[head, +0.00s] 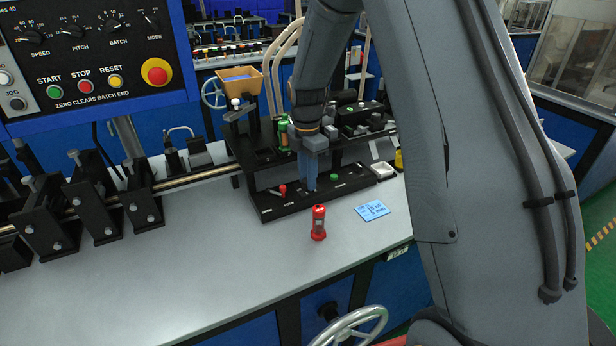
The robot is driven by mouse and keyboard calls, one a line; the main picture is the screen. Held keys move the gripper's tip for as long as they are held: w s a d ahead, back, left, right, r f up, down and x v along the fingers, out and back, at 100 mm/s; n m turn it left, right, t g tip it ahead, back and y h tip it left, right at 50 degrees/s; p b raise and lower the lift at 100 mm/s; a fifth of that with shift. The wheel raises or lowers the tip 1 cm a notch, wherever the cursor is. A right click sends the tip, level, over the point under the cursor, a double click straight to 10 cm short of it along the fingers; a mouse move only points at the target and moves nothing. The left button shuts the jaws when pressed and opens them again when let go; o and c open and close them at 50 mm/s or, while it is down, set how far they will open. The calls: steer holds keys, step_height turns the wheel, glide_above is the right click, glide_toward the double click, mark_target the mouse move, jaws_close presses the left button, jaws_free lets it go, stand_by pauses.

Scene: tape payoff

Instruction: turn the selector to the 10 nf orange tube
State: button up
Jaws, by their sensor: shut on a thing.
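My gripper (309,184) points down over a low black strip (268,213) on the bench, its blue fingers between a red knob-like piece (283,190) and a green one (334,177). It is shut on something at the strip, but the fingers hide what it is. I cannot make out the selector or its pointing direction. No orange tube can be told apart. A red tube (319,223) with a small label stands upright on the bench in front of the strip. A blue note (372,211) with handwriting too small to read lies to its right.
A control panel (95,50) with knobs and buttons hangs at the upper left. Black fixtures with rods (100,195) line the left bench. An orange hopper (239,80) and a white tray (382,169) are near the strip. The front bench (190,270) is clear.

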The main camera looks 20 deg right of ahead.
steer(key=shift+w+r+n, duration=0.1)
steer(key=shift+r+n, duration=0.05)
steer(key=shift+n, duration=0.15)
stand_by(0.4)
steer(key=o, duration=1)
steer(key=shift+o, duration=0.2)
steer(key=shift+r+b, duration=1)
steer(key=shift+r, duration=2.85)
steer(key=s+f+m, duration=0.1)
steer(key=s+m, duration=1)
steer(key=s, duration=0.2)
steer(key=s+f+m+t, duration=0.1)
steer(key=s+f+m, duration=0.1)
steer(key=s+m, duration=0.9)
steer(key=shift+s+f, duration=0.3)
steer(key=shift+s, duration=0.55)
